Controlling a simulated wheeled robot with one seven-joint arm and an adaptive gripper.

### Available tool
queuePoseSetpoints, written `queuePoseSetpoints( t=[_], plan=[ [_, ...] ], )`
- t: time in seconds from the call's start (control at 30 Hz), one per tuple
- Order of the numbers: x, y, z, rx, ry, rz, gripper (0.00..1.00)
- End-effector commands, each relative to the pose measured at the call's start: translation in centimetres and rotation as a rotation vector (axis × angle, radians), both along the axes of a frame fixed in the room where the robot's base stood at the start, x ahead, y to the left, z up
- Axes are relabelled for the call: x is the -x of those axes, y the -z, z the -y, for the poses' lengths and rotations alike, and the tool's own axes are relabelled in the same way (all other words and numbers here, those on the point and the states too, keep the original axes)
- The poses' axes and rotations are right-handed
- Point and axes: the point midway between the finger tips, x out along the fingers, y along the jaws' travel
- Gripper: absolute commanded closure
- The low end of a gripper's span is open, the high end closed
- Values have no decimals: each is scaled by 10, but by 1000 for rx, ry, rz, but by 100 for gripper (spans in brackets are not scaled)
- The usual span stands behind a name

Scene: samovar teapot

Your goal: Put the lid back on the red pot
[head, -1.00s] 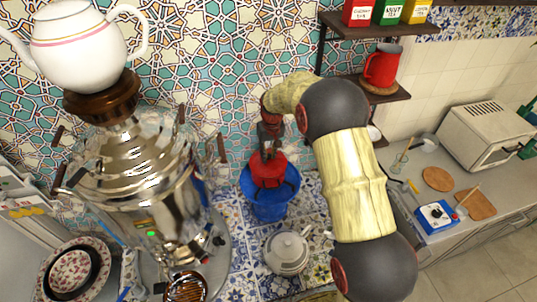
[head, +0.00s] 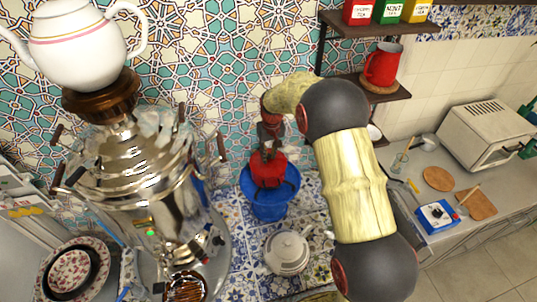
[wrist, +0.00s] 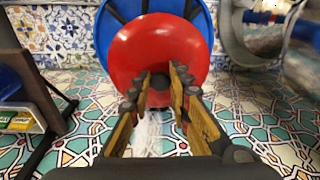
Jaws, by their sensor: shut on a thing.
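A round red lid (wrist: 160,48) fills the middle of the wrist view. My gripper (wrist: 160,85) is shut on the dark knob of this lid. The lid also shows in the head view (head: 267,170), below my gripper (head: 270,150). The lid looks smaller than the blue rim. I cannot tell whether it touches the pot.
A large silver samovar (head: 140,190) with a white teapot (head: 78,45) on top stands close at the left. A small white lidded pot (head: 287,252) sits in front of the blue pot. A red pitcher (head: 382,66) is on the wall shelf. The tiled wall is close behind.

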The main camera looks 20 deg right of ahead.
Motion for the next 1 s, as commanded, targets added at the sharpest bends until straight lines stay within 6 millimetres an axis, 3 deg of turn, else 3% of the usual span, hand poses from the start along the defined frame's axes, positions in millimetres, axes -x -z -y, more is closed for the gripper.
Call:
queuePoseSetpoints(
  t=[0.87, 0.9, 1.0],
  plan=[
    [0, 0, 0, 0, 0, 1, 100],
    [0, 0, 0, 0, 0, 1, 80],
    [0, 0, 0, 0, 0, 1, 74]
  ],
)
